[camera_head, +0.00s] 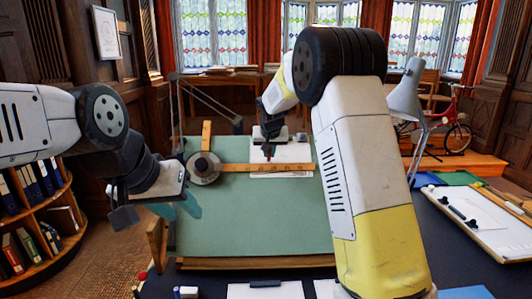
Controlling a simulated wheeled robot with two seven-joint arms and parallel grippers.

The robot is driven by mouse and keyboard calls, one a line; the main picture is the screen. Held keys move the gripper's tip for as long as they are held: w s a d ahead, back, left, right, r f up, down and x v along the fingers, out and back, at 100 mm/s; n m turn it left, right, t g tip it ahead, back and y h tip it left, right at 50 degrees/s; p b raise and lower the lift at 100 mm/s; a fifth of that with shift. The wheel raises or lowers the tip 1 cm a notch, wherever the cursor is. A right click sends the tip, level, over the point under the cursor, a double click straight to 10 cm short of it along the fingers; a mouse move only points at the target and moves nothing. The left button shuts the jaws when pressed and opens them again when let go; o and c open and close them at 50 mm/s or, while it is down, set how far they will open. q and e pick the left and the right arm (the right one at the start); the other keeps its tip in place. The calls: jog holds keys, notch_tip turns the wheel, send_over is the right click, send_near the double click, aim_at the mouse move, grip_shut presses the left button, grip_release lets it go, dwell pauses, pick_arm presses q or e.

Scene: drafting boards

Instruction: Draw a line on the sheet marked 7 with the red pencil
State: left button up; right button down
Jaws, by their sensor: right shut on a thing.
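A white sheet (293,153) lies on the green drafting board (260,225), partly covered by the wooden rule; I cannot read a number on it. My right gripper (269,143) is over the left part of this sheet, just behind the rule. It is shut on a thin pencil (268,151), which shows small and reddish, pointing down. I cannot tell whether its tip touches the paper.
A drafting arm with a round head (203,168) and wooden rules (240,168) lies across the board. A second board (487,228) with paper and dark tools is at right, near a grey lamp (407,100). More papers (266,291) lie at the front edge. A bookshelf (45,225) stands left.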

jog(key=shift+d, duration=2.15)
dwell(1.0)
jog(key=shift+d, duration=0.2)
jog(key=shift+d, duration=0.2)
dwell(0.6)
jog(key=shift+d, duration=0.25)
jog(key=shift+d, duration=0.2)
dwell(0.3)
jog(key=shift+d, duration=0.35)
jog(key=shift+d, duration=1.2)
dwell(0.8)
jog(key=shift+d, duration=0.3)
jog(key=shift+d, duration=0.15)
